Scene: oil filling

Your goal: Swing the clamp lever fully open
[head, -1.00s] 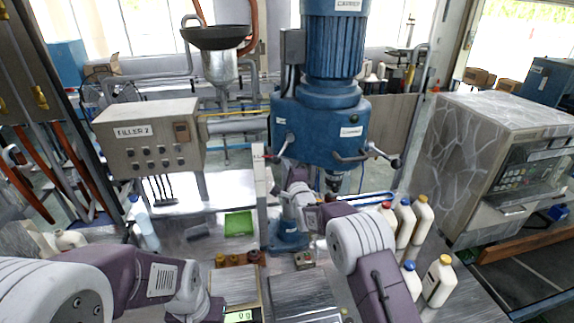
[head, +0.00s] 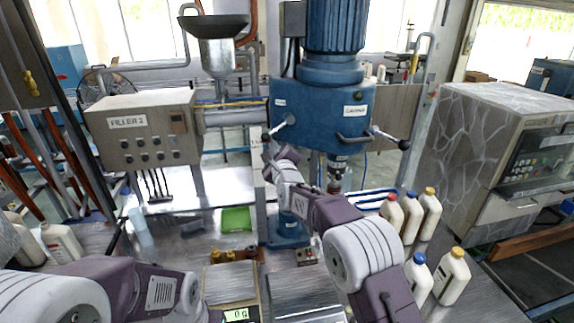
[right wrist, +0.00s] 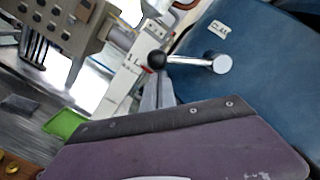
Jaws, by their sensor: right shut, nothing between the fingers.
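The clamp lever (head: 279,127) sticks out from the left front of the blue capper head (head: 320,108). It is a short metal rod with a black knob at its lower left end. In the right wrist view the lever (right wrist: 190,61) shows large, with its knob at the left and its round metal hub at the right. My right gripper (head: 268,152) is shut and empty, just below the knob. In the right wrist view its grey fingers (right wrist: 158,90) reach close under the knob; I cannot tell whether they touch. My left arm is low at the left, its gripper out of view.
A second handle with a black knob (head: 404,144) is at the capper's right. The grey FILLER 2 box (head: 147,133) stands left. White bottles (head: 391,214) stand right of my right arm. A green tray (head: 236,220) lies on the table.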

